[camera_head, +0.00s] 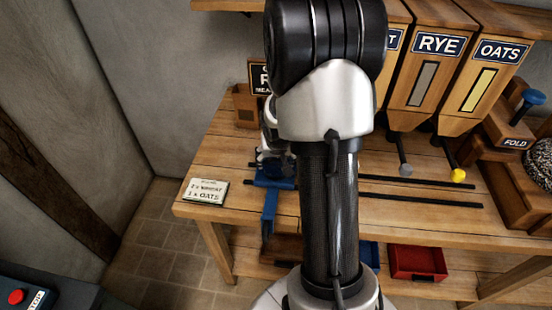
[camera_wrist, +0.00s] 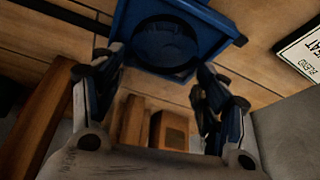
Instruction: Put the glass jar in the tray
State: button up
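A blue square-framed thing (camera_wrist: 182,66) with a dark round shape (camera_wrist: 165,42) inside lies at the top of the wrist view. I cannot tell whether the round shape is the glass jar or whether the blue thing is the tray. Blue parts also show at the bench front in the head view (camera_head: 272,178), with a blue strip hanging down past the edge. My gripper (camera_wrist: 155,72) has its fingers spread beside the near edge of the blue thing, with nothing clearly held. In the head view my arm hides much of the bench middle. No clear glass jar shows.
An order card (camera_head: 207,190) lies at the bench's left corner. Wooden grain bins labelled RYE (camera_head: 437,45) and OATS (camera_head: 500,52) stand at the back right. Two dark rails (camera_head: 420,199) cross the bench. A red tray (camera_head: 417,262) sits on the lower shelf.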

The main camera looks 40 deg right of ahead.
jog(key=shift+o, duration=1.4)
jog(key=shift+r+p, duration=0.4)
jog(key=shift+r, duration=0.15)
jog(key=s+a+r+n+p, duration=0.1)
jog(key=s+a+r+p, duration=0.15)
jog(key=a+r, duration=0.6)
jog(key=s+a+r+n+p, duration=0.15)
jog(key=s+a+r, duration=0.35)
jog(key=r, duration=0.6)
jog(key=s+a+r+n+y, duration=0.1)
jog(key=s+a+r+n, duration=0.1)
jog(key=s+a, duration=0.4)
jog(key=s+a+r+n+y, duration=0.1)
jog(key=s+a+r+n, duration=0.2)
jog(key=s+a, duration=0.3)
jog(key=shift+s+a+t+y, duration=0.35)
jog(key=shift+a+t+y, duration=0.05)
jog(key=shift+a, duration=0.3)
